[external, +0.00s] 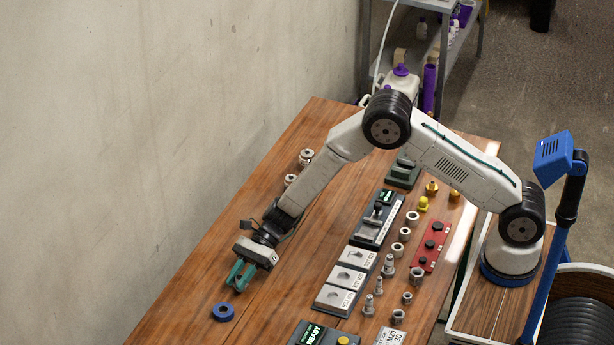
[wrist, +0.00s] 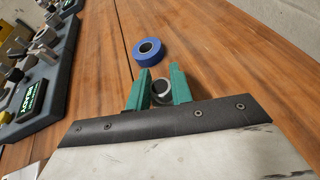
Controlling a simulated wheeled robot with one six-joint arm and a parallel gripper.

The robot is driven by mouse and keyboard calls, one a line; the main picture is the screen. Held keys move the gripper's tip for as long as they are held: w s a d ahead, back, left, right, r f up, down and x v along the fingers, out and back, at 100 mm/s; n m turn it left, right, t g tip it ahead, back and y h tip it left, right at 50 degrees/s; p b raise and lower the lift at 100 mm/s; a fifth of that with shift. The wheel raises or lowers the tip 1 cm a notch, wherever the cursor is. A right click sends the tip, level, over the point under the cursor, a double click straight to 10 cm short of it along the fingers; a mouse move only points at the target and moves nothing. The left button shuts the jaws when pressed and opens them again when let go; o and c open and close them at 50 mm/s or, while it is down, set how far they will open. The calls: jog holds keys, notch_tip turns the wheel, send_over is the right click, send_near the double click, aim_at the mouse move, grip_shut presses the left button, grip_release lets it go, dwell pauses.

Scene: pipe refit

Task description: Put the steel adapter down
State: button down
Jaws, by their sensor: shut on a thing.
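The steel adapter (wrist: 162,87) is a short grey ring-like piece with a dark hole, seen between the green jaws in the wrist view. My gripper (wrist: 159,85) is shut on it. In the external view my gripper (external: 237,280) is low over the left part of the wooden table, and the jaws hide the adapter there. I cannot tell whether the adapter touches the table.
A blue tape roll (external: 223,312) lies on the table (external: 190,290) just beyond the jaws, also in the wrist view (wrist: 148,52). Grey blocks (external: 335,300), metal fittings (external: 390,265) and a red rack (external: 432,246) stand to the right.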

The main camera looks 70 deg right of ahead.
jog(key=shift+f, duration=0.1)
jog(key=c, duration=1.2)
grip_release()
jog(key=shift+c, duration=0.2)
jog(key=shift+d+r, duration=0.3)
jog(key=v, duration=1.1)
jog(key=shift+s+d+r, duration=0.1)
jog(key=shift+s+d, duration=0.05)
jog(key=shift+s, duration=0.05)
